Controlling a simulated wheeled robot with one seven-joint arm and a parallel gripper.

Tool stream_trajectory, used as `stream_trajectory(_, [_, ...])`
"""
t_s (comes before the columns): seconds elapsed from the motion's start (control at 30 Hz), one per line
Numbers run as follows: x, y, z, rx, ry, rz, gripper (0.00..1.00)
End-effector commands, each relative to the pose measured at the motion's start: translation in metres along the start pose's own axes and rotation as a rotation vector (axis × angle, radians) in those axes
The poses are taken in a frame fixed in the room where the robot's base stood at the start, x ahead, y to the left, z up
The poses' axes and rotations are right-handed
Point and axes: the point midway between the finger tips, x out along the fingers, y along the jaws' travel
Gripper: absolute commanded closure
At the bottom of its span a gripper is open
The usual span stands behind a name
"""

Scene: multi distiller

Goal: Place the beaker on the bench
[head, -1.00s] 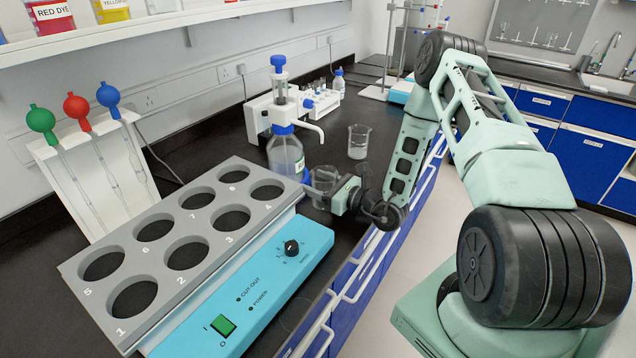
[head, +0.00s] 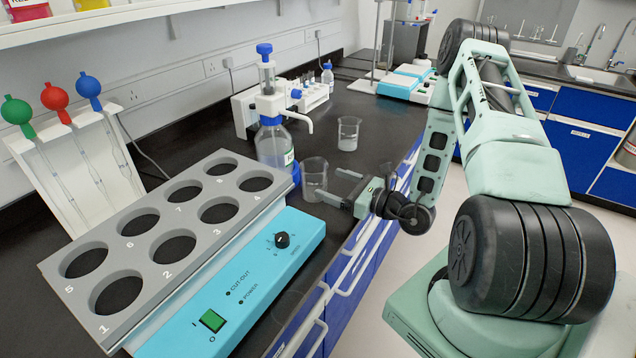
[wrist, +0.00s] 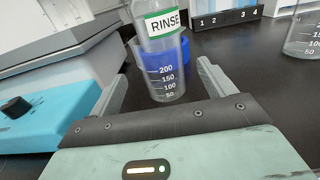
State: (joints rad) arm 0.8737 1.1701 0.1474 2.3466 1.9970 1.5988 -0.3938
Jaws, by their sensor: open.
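A clear glass beaker (head: 315,181) stands upright on the black bench (head: 375,125), beside the blue water bath and in front of the rinse bottle. In the wrist view the beaker (wrist: 163,78) shows volume marks and sits just beyond and between my fingers. My gripper (head: 338,186) is open and empty, to the right of the beaker, low over the bench near its front edge. In the wrist view my gripper (wrist: 158,88) has its two fingers spread wide. A second beaker (head: 348,135) holding some contents stands farther back on the bench; it also shows in the wrist view (wrist: 302,38).
The water bath (head: 262,262) with its grey holed top fills the left front. The rinse bottle (head: 274,148) with a dispenser stands behind the beaker. A rack with pipette fillers (head: 75,165) stands at the left. Bench around the second beaker is clear.

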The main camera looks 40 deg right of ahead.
Motion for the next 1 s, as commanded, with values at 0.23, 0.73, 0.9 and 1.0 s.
stream_trajectory(0.23, [-0.032, -0.001, -0.001, -0.001, 0.000, -0.002, 0.18])
stream_trajectory(0.73, [-0.037, 0.000, 0.000, 0.000, 0.000, 0.000, 0.18])
stream_trajectory(0.9, [-0.037, 0.000, 0.000, 0.000, 0.000, 0.000, 0.18])
stream_trajectory(1.0, [-0.033, 0.008, 0.005, -0.009, 0.002, 0.047, 0.18])
